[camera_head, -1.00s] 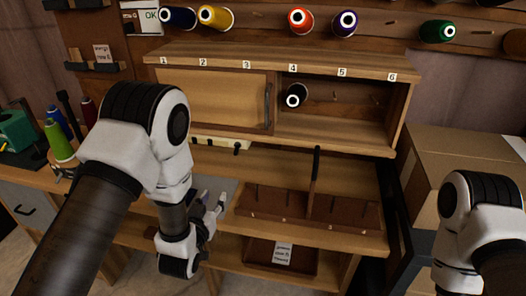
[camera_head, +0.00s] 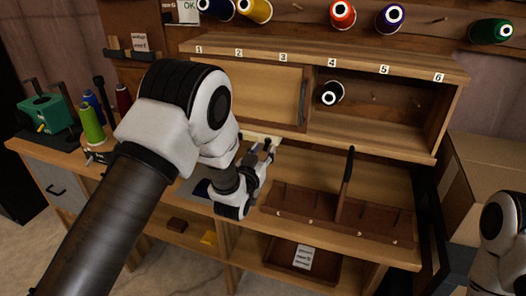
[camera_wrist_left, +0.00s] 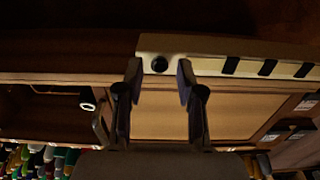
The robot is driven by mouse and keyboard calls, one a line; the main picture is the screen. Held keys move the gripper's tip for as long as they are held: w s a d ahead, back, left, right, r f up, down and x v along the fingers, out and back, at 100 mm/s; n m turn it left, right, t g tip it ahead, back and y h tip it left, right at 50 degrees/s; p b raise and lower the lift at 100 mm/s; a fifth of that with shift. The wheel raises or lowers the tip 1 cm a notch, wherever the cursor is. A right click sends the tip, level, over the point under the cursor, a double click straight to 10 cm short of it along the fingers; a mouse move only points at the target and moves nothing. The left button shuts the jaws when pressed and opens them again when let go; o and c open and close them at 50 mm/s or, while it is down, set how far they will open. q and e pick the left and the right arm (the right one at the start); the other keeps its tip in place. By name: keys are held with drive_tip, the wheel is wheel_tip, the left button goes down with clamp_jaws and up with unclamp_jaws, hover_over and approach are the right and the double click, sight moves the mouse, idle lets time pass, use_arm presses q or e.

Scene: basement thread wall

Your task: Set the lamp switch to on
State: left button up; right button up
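A cream switch strip (camera_head: 262,137) runs under the front of the wall cabinet and is mostly hidden behind my left gripper in the head view. In the left wrist view the strip (camera_wrist_left: 208,46) carries a round black knob (camera_wrist_left: 160,64) and several dark slots. I cannot tell which part is the lamp switch or how it is set. My left gripper (camera_head: 262,149) is open at the strip. In the left wrist view its fingertips (camera_wrist_left: 159,74) stand apart on either side of the knob; contact cannot be told. My right gripper is out of view.
The cabinet has a closed sliding panel (camera_head: 245,88) and an open bay with a black spool (camera_head: 330,93). Below is a brown divided tray (camera_head: 320,212) with an upright dark post (camera_head: 346,176). A cardboard box (camera_head: 490,170) stands at right. Spools line the wall above.

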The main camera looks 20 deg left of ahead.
sight(267, 142)
use_arm(q)
clamp_jaws()
drive_tip(key=shift+r+g+p, duration=0.3)
drive_tip(key=shift+r+p, duration=0.05)
drive_tip(key=shift+p, duration=0.5)
drive_tip(key=r+g+p, duration=0.1)
drive_tip(key=g+p, duration=0.1)
drive_tip(key=p, duration=0.2)
drive_tip(key=r+g+p, duration=0.1)
drive_tip(key=g+p, duration=0.2)
drive_tip(key=p, duration=0.1)
drive_tip(key=r+g+p, duration=0.1)
drive_tip(key=g+p, duration=0.1)
drive_tip(key=p, duration=0.3)
drive_tip(key=shift+w+r+g, duration=0.15)
drive_tip(key=shift+w+g, duration=0.15)
drive_tip(key=shift+w, duration=0.05)
drive_tip(key=shift+w+g+p, duration=0.15)
drive_tip(key=shift+g+p, duration=0.55)
drive_tip(key=shift+p, duration=0.35)
drive_tip(key=shift+g+p, duration=0.3)
